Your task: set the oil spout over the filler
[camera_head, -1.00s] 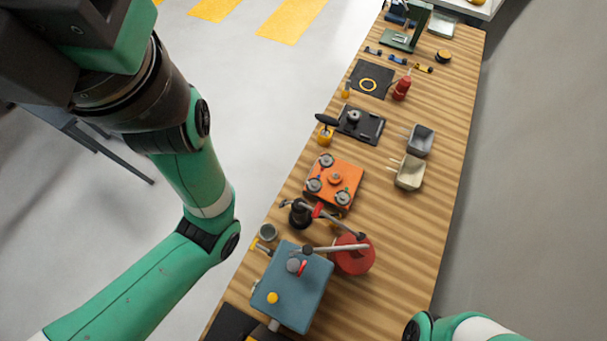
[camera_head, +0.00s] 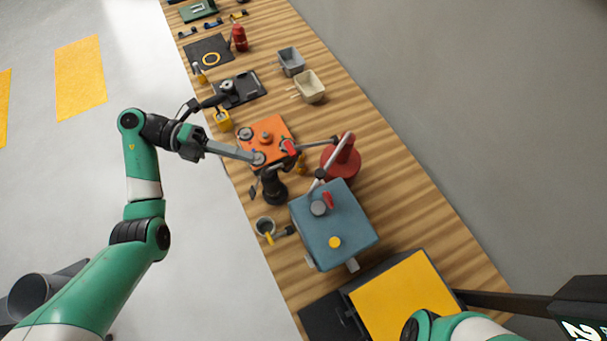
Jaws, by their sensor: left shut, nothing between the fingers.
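The red oil can (camera_head: 338,165), with a long grey spout (camera_head: 347,147), stands behind the blue-grey box. The box (camera_head: 318,239) has a yellow round cap (camera_head: 335,242), a grey knob (camera_head: 319,208) and a small red part on top; I cannot tell which is the filler. The spout's lower end comes near the box's far edge. My left gripper (camera_head: 257,157) is shut and empty, its thin grey fingers reaching to the left edge of the orange plate (camera_head: 263,131). Whether it touches the plate is unclear. My right gripper does not show clearly.
A black-based jointed arm (camera_head: 274,188) stands between plate and box. A grey cup (camera_head: 265,225) sits at the table's left edge. A yellow-topped panel (camera_head: 405,300) lies in front. Grey and beige bins (camera_head: 309,87) stand farther back. The wooden table's right strip (camera_head: 420,205) is clear.

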